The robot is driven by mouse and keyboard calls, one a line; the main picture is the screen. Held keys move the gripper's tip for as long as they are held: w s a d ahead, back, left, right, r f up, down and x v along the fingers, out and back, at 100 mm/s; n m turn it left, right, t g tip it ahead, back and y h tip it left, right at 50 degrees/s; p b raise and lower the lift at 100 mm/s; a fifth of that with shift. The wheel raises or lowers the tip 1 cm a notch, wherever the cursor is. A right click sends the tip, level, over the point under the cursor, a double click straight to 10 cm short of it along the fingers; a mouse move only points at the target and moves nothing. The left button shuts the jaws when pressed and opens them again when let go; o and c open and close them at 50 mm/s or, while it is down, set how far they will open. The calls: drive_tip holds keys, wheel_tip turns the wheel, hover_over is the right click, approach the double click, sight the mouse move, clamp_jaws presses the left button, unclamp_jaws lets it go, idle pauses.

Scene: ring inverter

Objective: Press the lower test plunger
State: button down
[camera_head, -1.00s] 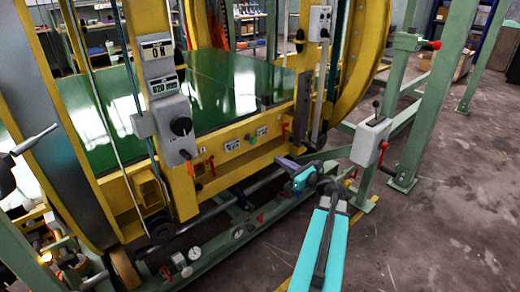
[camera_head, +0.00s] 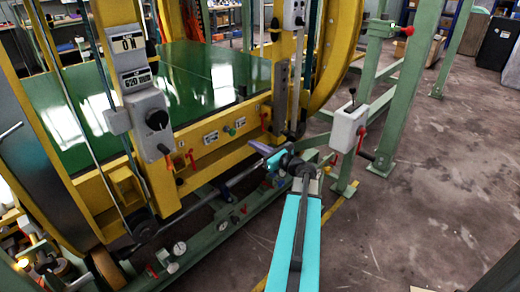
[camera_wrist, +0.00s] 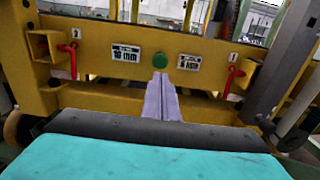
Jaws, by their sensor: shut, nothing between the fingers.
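A round green knob (camera_wrist: 160,56) sits on the yellow crossbar between two white label plates; it is also small in the head view (camera_head: 231,130). I cannot tell from its look alone whether it is the lower test plunger. My gripper (camera_wrist: 160,78) has its two purple fingers shut together with nothing between them. In the wrist view the fingertips appear just below the knob; contact cannot be judged there. In the head view my gripper (camera_head: 256,145) is in front of the crossbar, to the lower right of the knob, and appears apart from it.
Red handles stand left (camera_wrist: 72,60) and right (camera_wrist: 232,78) of the knob on the yellow crossbar (camera_wrist: 115,75). A grey control box (camera_head: 152,118) hangs on the left post. A white box (camera_head: 348,128) stands on a green post at right. Floor at right is open.

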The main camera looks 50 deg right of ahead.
sight(233, 133)
drive_tip(key=w, duration=0.8)
drive_tip(key=shift+w+d+b, duration=0.3)
drive_tip(key=shift+w, duration=0.4)
drive_tip(key=shift+w+d+r+p, duration=0.1)
drive_tip(key=shift+w+p, duration=0.2)
drive_tip(key=shift+w, duration=0.7)
drive_tip(key=shift+s, duration=0.35)
drive_tip(key=s+a, duration=0.1)
drive_tip(key=s, duration=1.2)
drive_tip(key=shift+s+p, duration=0.3)
drive_tip(key=shift+p, duration=0.1)
drive_tip(key=shift+a+f, duration=0.1)
drive_tip(key=shift+f, duration=0.1)
